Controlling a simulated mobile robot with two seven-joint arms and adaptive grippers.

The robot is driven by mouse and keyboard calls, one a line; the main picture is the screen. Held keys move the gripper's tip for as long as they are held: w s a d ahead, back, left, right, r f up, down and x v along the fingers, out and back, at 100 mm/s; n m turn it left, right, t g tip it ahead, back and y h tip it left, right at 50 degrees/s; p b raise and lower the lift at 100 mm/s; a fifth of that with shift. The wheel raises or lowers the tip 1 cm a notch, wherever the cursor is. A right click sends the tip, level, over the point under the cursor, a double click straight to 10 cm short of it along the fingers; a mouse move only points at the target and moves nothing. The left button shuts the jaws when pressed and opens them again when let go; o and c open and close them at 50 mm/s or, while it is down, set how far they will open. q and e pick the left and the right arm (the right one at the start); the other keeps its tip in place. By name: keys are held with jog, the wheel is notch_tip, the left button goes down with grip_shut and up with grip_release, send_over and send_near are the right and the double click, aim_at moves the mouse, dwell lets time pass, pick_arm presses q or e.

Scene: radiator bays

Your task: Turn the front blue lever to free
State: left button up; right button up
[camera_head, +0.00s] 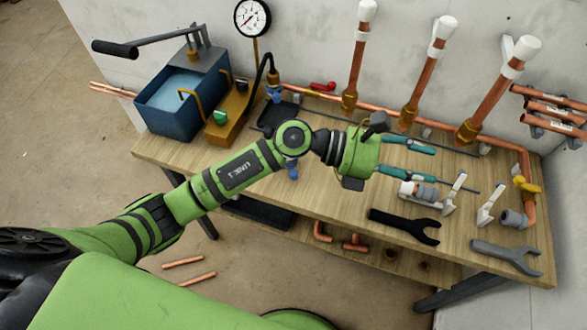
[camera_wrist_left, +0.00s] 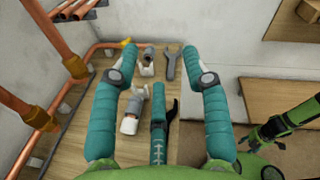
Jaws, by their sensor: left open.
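Another blue lever (camera_head: 274,95) sits farther back by the brass fittings beside the pump. My left gripper (camera_head: 435,164) is open over the right part of the bench, well to the right of both blue levers.
The bench (camera_head: 345,205) holds a black wrench (camera_head: 405,223), a grey wrench (camera_head: 507,255) and grey-and-white fittings. A blue tank pump (camera_head: 180,105) and gauge (camera_head: 252,17) stand at the back left. Upright copper pipes (camera_head: 357,62) line the wall. A red lever (camera_head: 322,86) and a yellow lever (camera_head: 525,184) also show.

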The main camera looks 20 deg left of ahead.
pick_arm(q)
notch_tip(320, 180, down, 6)
jog(key=a+m+g+y, duration=0.2)
jog(key=m+y, duration=0.1)
jog(key=y, duration=0.1)
jog(key=m+y, duration=0.4)
jog(key=y, duration=0.9)
send_over(293, 172)
notch_tip(293, 172, down, 8)
jog(key=shift+w+r, duration=0.1)
jog(key=shift+w, duration=0.05)
jog(key=shift+f+p, duration=0.3)
jog(key=shift+f, duration=0.05)
notch_tip(293, 172, down, 5)
jog(key=shift+r+p, duration=0.1)
jog(key=shift+p, duration=0.75)
jog(key=shift+f, duration=0.7)
